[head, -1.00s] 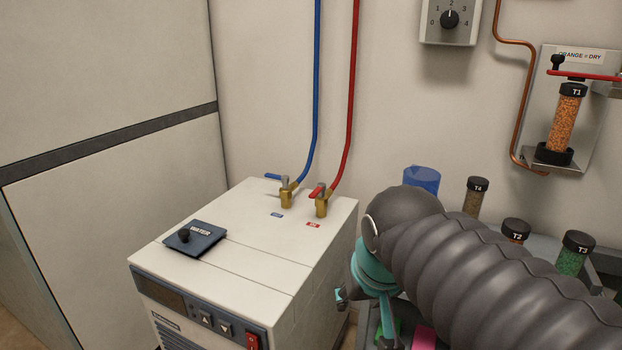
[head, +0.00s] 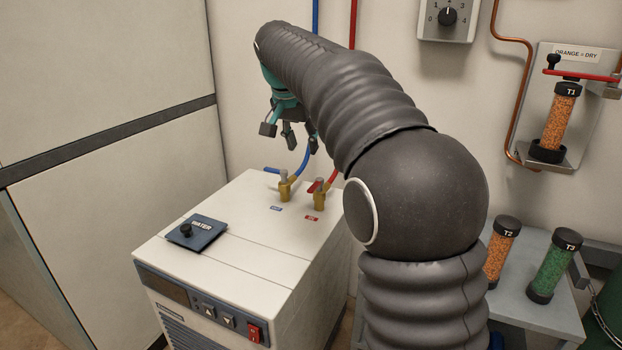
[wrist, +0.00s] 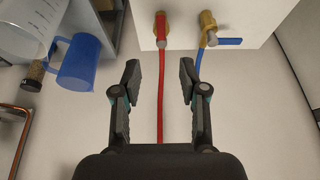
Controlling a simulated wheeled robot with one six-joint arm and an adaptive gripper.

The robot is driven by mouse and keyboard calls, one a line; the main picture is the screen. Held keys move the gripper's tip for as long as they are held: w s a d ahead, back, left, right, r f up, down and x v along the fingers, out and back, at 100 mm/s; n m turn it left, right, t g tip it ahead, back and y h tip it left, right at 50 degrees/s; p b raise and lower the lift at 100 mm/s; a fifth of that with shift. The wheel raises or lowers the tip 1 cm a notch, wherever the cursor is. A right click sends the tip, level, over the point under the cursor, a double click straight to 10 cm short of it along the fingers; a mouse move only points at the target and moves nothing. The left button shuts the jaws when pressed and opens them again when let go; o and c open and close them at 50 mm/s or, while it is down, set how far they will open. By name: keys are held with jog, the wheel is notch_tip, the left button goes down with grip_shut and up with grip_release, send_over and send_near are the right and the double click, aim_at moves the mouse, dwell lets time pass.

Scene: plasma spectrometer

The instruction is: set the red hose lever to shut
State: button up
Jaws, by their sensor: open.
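The red hose lever (head: 315,186) sits on a brass valve (head: 320,200) at the back right of the white chiller box's top (head: 240,222). In the wrist view the red lever (wrist: 161,30) lies in line with the red hose (wrist: 161,95), beyond my fingertips. My gripper (head: 290,133) is open and empty, above and behind the valves, apart from them. In the wrist view my gripper (wrist: 159,80) has its fingers spread on either side of the red hose, with no contact visible. My arm hides part of both hoses in the head view.
The blue lever (head: 272,171) on its own brass valve stands just left of the red one; its blue hose (wrist: 201,68) runs near the right finger. A blue jug (wrist: 83,62) stands at left in the wrist view.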

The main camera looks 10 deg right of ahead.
aim_at(314, 187)
jog(key=b+x, duration=0.1)
jog(key=x, duration=1.2)
jog(key=shift+w+f, duration=0.1)
jog(key=shift+f, duration=0.3)
grip_shut()
jog(key=shift+d, duration=0.1)
